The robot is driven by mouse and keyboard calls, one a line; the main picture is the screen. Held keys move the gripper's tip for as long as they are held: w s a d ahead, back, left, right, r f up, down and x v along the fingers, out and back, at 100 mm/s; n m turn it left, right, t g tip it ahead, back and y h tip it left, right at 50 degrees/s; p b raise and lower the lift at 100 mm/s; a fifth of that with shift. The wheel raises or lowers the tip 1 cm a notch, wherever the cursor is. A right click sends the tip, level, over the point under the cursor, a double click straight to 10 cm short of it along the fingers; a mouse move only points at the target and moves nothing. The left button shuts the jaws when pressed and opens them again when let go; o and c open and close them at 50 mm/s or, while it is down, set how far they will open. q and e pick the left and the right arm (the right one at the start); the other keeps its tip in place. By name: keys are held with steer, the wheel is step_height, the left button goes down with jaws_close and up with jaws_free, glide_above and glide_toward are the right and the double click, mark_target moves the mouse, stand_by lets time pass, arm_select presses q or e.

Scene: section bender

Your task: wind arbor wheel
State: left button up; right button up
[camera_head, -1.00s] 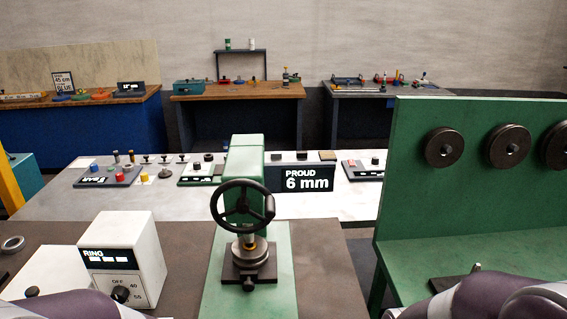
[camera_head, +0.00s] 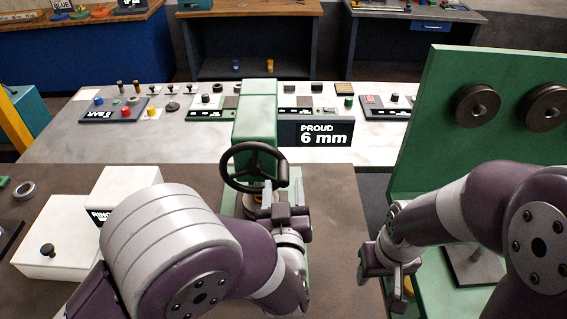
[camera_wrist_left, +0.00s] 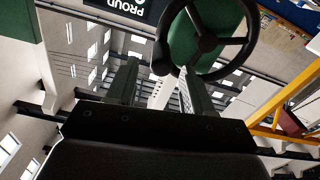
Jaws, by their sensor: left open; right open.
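The black three-spoke handwheel (camera_head: 253,167) stands on the front of the green arbor press (camera_head: 255,120). It also shows in the left wrist view (camera_wrist_left: 207,42), with a dark knob (camera_wrist_left: 163,62) at its rim. My left gripper (camera_head: 279,200) is open, just below and right of the wheel in the head view. In the left wrist view its two fingers (camera_wrist_left: 160,88) point towards the rim, with the knob lying between them in the picture; I cannot tell whether they touch it. My right gripper (camera_head: 381,275) is open and empty, low beside the green panel.
A black sign reading "PROUD 6 mm" (camera_head: 316,133) stands behind and right of the press. The green upright panel (camera_head: 440,110) carries dark round rollers (camera_head: 477,104). White boxes (camera_head: 62,240) stand at left, partly behind my left arm. A pale bench (camera_head: 190,140) lies beyond.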

mark_target(283, 167)
arm_select(q)
steer(key=w, duration=0.4)
steer(key=w+p, duration=0.1)
steer(key=w, duration=0.2)
steer(key=shift+f, duration=0.4)
steer(key=shift+r, duration=0.1)
steer(key=shift+s+r, duration=0.15)
steer(key=shift+s, duration=0.15)
steer(key=shift+w, duration=0.25)
steer(key=shift+w+f, duration=0.15)
steer(key=shift+f, duration=0.05)
steer(key=c, duration=0.5)
steer(key=shift+r, duration=0.1)
jaws_close()
arm_select(e)
steer(key=shift+w+r, duration=0.65)
steer(key=shift+w, duration=0.2)
arm_select(q)
steer(key=shift+w+r, duration=0.1)
steer(key=shift+r, duration=0.05)
arm_select(e)
steer(key=shift+s+a+f, duration=0.1)
steer(key=shift+s+f, duration=0.1)
steer(key=shift+s, duration=0.1)
